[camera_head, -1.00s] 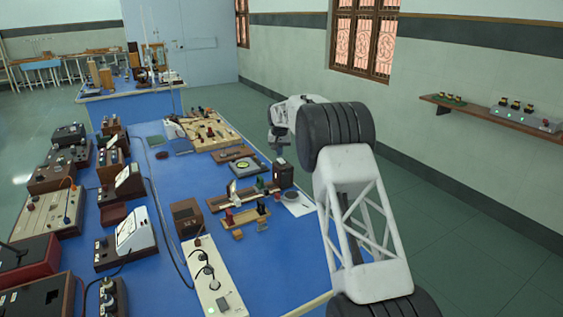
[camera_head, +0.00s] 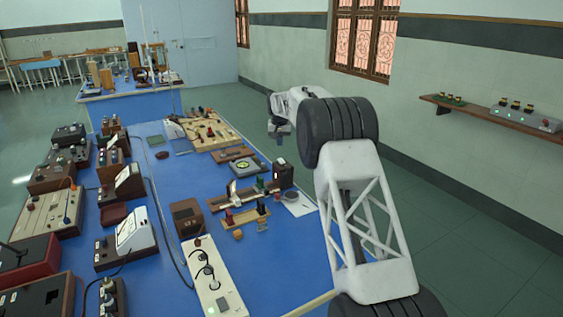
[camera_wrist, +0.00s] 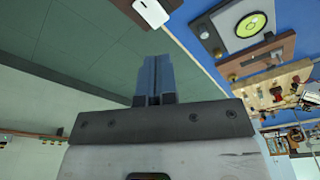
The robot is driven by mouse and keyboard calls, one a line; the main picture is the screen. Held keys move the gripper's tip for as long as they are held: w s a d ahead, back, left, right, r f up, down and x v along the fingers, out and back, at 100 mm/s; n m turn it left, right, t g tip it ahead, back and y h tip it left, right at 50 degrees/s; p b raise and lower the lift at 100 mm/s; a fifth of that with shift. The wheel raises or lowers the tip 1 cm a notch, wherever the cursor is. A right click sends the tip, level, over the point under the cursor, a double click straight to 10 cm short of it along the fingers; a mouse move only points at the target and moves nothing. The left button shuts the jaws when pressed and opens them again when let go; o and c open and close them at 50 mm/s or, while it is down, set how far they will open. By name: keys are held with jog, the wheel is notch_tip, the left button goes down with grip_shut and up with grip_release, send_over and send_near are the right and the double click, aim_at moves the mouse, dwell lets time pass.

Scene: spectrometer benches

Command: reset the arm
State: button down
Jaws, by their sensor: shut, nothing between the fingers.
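My arm reaches out on the right side of the head view, past the right edge of the blue bench (camera_head: 270,275). My gripper (camera_head: 281,143) hangs at the arm's far end, small in that view, over the floor beside the bench edge. In the wrist view my gripper (camera_wrist: 155,75) shows its two fingers pressed together with nothing between them. Below the fingers in that view lies green tiled floor. The blue bench edge (camera_wrist: 190,55) runs to their right.
A dark box (camera_head: 283,174) stands near the bench's right edge. A board with a yellow-green dial (camera_head: 243,167) and a wooden circuit board (camera_head: 208,133) lie nearby. A wall shelf (camera_head: 492,116) is at right. The floor right of the bench is clear.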

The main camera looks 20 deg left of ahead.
jog(key=s+d+r, duration=0.6)
jog(key=d+r, duration=0.2)
jog(key=d, duration=0.1)
jog(key=s+d+r, duration=0.6)
jog(key=d+r, duration=0.2)
jog(key=d, duration=0.2)
jog(key=s+d+r+m, duration=0.1)
jog(key=s+d+r, duration=0.3)
jog(key=s+d, duration=0.45)
jog(key=s+d+r+m, duration=0.1)
jog(key=s+d+r, duration=0.3)
jog(key=s+d, duration=0.45)
jog(key=s+d+f, duration=0.1)
jog(key=s+d, duration=0.4)
jog(key=s, duration=0.7)
jog(key=s+d, duration=0.5)
jog(key=s, duration=0.8)
jog(key=s+d+f, duration=0.2)
jog(key=s+f, duration=0.1)
jog(key=s, duration=0.5)
jog(key=s+d+f, duration=0.2)
jog(key=s+f, duration=0.2)
jog(key=s, duration=0.4)
jog(key=s+d+f+m, duration=0.1)
jog(key=s+f, duration=0.3)
jog(key=s, duration=0.4)
jog(key=shift+d+t+h, duration=0.3)
jog(key=shift+d+t, duration=0.1)
jog(key=shift+d, duration=0.15)
